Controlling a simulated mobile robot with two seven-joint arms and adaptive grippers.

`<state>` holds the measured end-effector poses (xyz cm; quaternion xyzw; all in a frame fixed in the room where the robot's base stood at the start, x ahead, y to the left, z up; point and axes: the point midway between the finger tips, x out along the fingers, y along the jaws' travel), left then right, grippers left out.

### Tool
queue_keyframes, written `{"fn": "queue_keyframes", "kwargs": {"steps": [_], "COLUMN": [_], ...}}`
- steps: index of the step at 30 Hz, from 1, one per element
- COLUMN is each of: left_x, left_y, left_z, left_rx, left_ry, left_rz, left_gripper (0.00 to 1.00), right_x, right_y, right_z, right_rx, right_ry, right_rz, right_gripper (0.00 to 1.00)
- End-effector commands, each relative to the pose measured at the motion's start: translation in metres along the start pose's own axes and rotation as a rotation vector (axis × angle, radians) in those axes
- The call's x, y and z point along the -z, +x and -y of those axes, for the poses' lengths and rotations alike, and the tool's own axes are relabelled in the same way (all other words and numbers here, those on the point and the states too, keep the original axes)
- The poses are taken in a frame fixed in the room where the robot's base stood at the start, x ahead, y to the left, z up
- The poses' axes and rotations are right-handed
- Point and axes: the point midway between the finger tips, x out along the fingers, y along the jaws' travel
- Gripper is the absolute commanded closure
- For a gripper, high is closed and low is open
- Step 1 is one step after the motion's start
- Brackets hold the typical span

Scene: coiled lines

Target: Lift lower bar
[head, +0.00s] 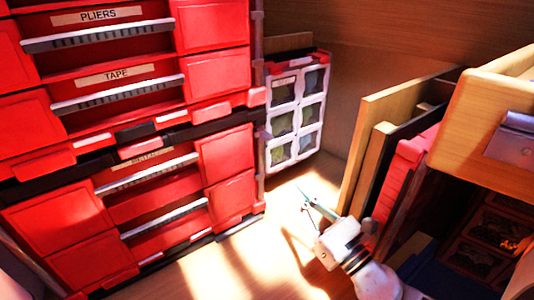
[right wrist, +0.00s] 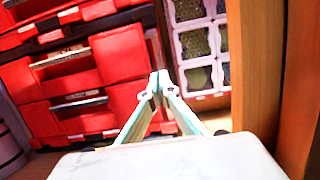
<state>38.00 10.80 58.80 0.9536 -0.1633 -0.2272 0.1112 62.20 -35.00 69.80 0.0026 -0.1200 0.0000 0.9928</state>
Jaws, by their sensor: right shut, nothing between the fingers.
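A stack of red tool cases (head: 225,60) fills the left of the head view. Grey bars cross its drawer fronts. The lowest bar (head: 165,218) sits on the bottom case, under another grey bar (head: 147,174). My right gripper (head: 304,197) is shut and empty, to the right of the stack and apart from the bars. In the right wrist view its fingertips (right wrist: 154,84) meet in front of the red cases (right wrist: 125,60). My left gripper is not in view.
A clear-lidded organizer (head: 297,115) stands against the wooden back wall, right of the stack. Upright boards (head: 372,135) and a wooden drawer or box (head: 490,110) crowd the right side. The wooden floor (head: 230,255) before the cases is clear.

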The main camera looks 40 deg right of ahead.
Motion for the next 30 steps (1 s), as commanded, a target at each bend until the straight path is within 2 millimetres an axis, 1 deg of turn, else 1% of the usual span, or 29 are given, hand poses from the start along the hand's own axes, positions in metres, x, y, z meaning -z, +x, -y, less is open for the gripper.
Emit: {"fn": "queue_keyframes", "kwargs": {"steps": [10,14,17,22,27,30], "left_x": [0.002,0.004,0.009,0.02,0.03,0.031], "left_y": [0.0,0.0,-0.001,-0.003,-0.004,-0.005], "left_z": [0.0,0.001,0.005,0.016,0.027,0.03], "left_rx": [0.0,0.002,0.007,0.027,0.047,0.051], "left_ry": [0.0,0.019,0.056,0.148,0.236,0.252], "left_rz": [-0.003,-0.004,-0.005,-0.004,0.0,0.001], "left_gripper": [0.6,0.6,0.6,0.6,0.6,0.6], "right_x": [-0.002,-0.004,-0.007,-0.011,-0.01,-0.009], "right_y": [0.001,0.008,0.022,0.055,0.088,0.107], "right_z": [0.0,0.0,0.0,0.0,0.0,0.0], "right_rx": [-0.001,0.0,0.0,0.001,0.001,0.0], "right_ry": [-0.007,-0.007,-0.005,-0.004,-0.004,-0.003], "right_rz": [0.005,0.009,0.012,0.018,0.015,0.013], "right_gripper": [1.0,1.0,1.0,1.0,1.0,1.0]}}
